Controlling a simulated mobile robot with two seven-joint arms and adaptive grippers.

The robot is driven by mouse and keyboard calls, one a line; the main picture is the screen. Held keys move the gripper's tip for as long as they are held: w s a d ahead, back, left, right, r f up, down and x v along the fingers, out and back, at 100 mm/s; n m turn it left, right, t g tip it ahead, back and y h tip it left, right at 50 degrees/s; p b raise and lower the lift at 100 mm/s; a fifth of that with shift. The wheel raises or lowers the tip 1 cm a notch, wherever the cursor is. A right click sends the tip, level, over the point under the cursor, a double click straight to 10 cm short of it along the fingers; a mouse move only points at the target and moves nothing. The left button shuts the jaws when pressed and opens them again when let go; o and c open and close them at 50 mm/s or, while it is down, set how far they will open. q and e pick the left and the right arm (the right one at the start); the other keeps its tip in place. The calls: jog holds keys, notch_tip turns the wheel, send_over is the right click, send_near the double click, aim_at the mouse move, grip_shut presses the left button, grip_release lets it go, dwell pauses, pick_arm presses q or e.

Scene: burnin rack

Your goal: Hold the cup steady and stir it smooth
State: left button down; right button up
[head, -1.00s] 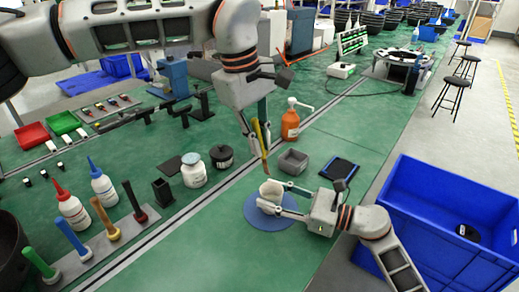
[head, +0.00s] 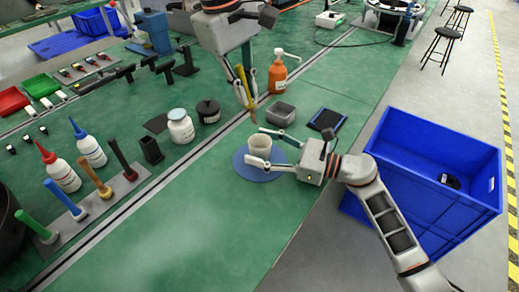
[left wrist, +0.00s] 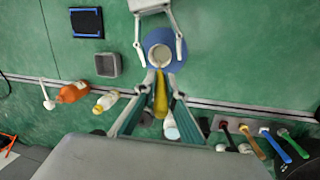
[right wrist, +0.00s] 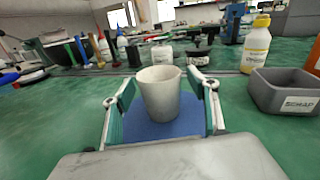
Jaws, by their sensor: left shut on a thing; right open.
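A pale cup (head: 259,146) stands upright on a round blue mat (head: 243,172). In the right wrist view the cup (right wrist: 160,93) is between the fingers of my right gripper (right wrist: 160,95), with a gap on each side. In the head view the right gripper (head: 274,150) is open around it from the right. My left gripper (head: 247,92) is shut on a yellow-handled stirring tool (head: 244,84), which hangs downward beyond the cup, apart from it. In the left wrist view the tool (left wrist: 160,95) lies between the fingers, short of the cup (left wrist: 160,54); its tip is hard to make out.
A grey box (head: 281,114) and a black-and-blue pad (head: 328,119) lie near the cup. An orange pump bottle (head: 277,76) stands behind them. White jar (head: 181,128), dark jar (head: 208,111) and tool stand are left. A blue crate (head: 440,150) is right. The front green bench is clear.

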jog(key=v, duration=1.1)
jog(key=shift+s+d, duration=0.15)
jog(key=shift+d, duration=0.2)
jog(key=shift+d, duration=0.15)
